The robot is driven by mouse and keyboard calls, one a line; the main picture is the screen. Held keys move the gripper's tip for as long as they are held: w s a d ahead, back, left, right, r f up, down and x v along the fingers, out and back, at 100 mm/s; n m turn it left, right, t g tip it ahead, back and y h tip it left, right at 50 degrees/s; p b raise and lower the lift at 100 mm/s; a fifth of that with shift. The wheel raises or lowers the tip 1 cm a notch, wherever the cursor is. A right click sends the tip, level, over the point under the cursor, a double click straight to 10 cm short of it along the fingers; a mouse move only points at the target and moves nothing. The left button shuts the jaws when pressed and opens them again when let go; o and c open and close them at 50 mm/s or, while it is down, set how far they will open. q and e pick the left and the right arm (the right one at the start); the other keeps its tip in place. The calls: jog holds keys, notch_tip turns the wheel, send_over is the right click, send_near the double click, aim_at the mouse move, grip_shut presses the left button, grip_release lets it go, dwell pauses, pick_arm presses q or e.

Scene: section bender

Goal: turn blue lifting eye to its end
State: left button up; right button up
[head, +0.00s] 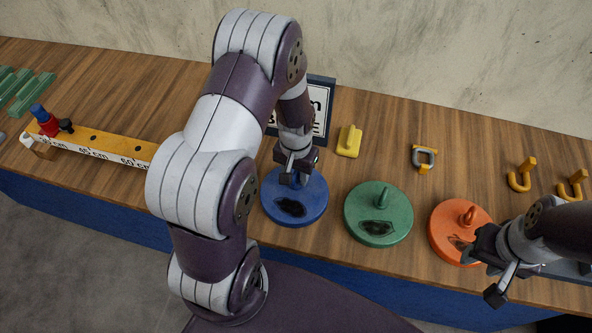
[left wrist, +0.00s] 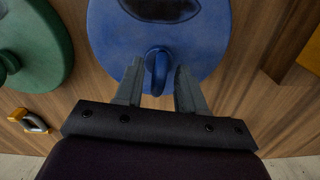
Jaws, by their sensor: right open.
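The blue lifting eye (left wrist: 157,68) stands up from the round blue disc (head: 311,205) on the bench. My left gripper (left wrist: 160,88) is open, with one finger on each side of the eye and a small gap to each. In the head view my left gripper (head: 291,176) is over the back part of the blue disc and mostly hides the eye. My right gripper (head: 484,268) is open and empty at the front right, by the orange disc (head: 446,234), and covers part of it.
A green disc (head: 362,228) with its own eye stands between the blue and orange discs. Behind lie a yellow block (head: 349,141), a grey and yellow shackle (head: 424,157) and yellow hooks (head: 520,175). A yellow ruler bar (head: 100,142) lies at left. A sign (head: 322,100) stands behind my left arm.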

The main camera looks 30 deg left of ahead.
pick_arm(q)
jog(key=shift+a, duration=0.1)
jog(key=c, duration=0.3)
jog(key=shift+d, duration=0.2)
grip_shut()
